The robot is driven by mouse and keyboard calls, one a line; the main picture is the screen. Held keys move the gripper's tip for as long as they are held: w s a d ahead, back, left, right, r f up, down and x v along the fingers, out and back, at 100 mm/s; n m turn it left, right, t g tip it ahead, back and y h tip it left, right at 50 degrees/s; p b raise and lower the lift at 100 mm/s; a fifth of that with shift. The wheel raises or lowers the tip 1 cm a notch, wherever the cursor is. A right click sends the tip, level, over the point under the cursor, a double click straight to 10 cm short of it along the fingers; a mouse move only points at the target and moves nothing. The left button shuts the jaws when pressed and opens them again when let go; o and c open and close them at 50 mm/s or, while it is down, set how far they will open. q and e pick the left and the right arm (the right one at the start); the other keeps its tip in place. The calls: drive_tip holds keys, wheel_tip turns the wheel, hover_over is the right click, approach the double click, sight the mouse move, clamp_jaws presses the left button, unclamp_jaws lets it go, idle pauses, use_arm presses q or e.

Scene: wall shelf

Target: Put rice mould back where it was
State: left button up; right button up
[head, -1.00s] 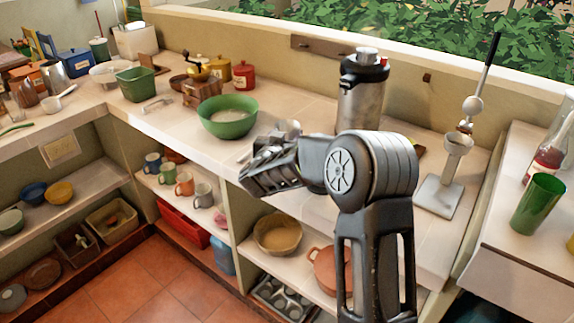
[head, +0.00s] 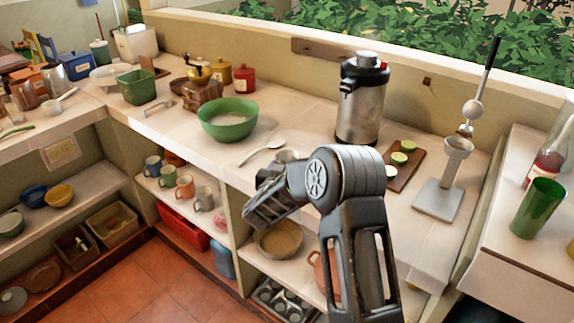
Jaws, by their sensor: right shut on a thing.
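My right gripper (head: 264,208) reaches in from the lower right and hangs at the counter's front edge, above the open shelf. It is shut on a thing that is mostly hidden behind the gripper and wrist. A small grey metallic piece (head: 288,155) shows just above the wrist and looks like part of the rice mould, but its full shape is hidden. My left gripper is not in view.
A spoon (head: 262,150), a green bowl (head: 228,126), a steel flask (head: 361,105) and a board with cut limes (head: 404,168) stand on the counter. A round basket (head: 279,241) and mugs (head: 185,190) sit on the shelf below.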

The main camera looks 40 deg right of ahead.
drive_tip(key=shift+f, duration=0.15)
drive_tip(key=o, duration=1.5)
drive_tip(key=shift+c, duration=0.2)
drive_tip(key=shift+r, duration=0.2)
drive_tip(key=shift+s+a, duration=0.15)
drive_tip(key=shift+s, duration=0.05)
drive_tip(key=b+v, duration=0.1)
drive_tip(key=v, duration=1)
drive_tip(key=shift+s+a, duration=0.2)
drive_tip(key=shift+a, duration=0.05)
